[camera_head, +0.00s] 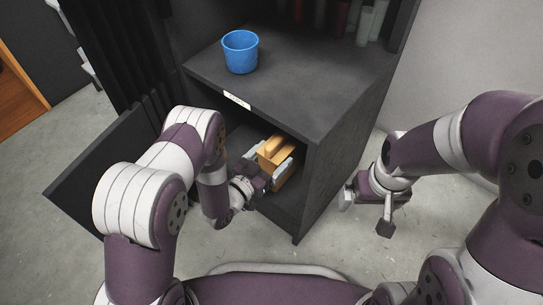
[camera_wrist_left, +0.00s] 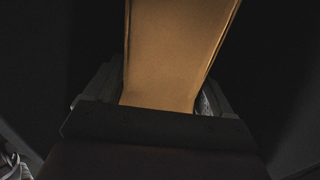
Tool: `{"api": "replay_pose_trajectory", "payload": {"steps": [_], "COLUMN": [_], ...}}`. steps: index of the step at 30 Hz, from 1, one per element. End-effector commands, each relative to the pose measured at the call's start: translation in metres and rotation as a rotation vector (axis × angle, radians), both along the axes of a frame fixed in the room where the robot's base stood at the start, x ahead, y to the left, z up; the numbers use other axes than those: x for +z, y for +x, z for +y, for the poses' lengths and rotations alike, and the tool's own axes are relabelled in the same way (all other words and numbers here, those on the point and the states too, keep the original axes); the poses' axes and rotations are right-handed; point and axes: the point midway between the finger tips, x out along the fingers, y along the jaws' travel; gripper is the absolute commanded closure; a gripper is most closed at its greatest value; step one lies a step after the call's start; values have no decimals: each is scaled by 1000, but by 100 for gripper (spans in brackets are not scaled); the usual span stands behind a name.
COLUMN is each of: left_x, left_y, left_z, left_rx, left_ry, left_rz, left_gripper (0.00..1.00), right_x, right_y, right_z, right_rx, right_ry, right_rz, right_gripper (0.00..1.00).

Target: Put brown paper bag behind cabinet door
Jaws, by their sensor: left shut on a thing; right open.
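The brown paper bag (camera_head: 275,150) is inside the lower compartment of the dark cabinet (camera_head: 345,125). My left gripper (camera_head: 273,167) is shut on the bag, with one finger on each side of it. In the left wrist view the bag (camera_wrist_left: 175,55) rises from between the fingers, and its far end is out of frame. The cabinet door (camera_head: 105,165) stands open to the left, partly hidden by my left arm. My right gripper (camera_head: 368,212) is open and empty, to the right of the cabinet. I cannot tell whether the bag touches the compartment floor.
A blue cup (camera_head: 240,52) stands on the cabinet's top surface. Several books or binders (camera_head: 345,17) stand on a shelf at the back. Grey floor (camera_head: 60,110) is clear left of the door. A wall is at the right.

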Motion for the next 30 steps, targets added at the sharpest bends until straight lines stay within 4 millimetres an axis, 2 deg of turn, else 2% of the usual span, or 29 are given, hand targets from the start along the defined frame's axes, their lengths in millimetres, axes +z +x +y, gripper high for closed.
{"api": "replay_pose_trajectory", "payload": {"steps": [10, 11, 12, 22, 26, 30], "left_x": [-8, -7, -7, -5, -2, -1], "left_y": [0, 0, 0, -6, -25, -52], "left_z": [0, 0, 0, 5, 19, 40], "left_rx": [0, 0, 0, 1, 4, 5], "left_ry": [0, 0, 0, 1, 0, 1], "left_rz": [0, 0, 0, 3, 5, 6], "left_gripper": [51, 10, 0, 0, 0, 0], "right_x": [-6, -5, -5, 1, 16, 33], "right_y": [0, 0, 0, 0, 0, 0], "right_z": [0, 0, 0, 0, 0, 0], "right_rx": [0, 0, 0, 0, 0, 0], "right_ry": [0, 0, 0, 0, 0, 0], "right_rz": [0, 0, 0, 0, 0, 0], "right_gripper": [0, 0, 0, 0, 0, 0]}}
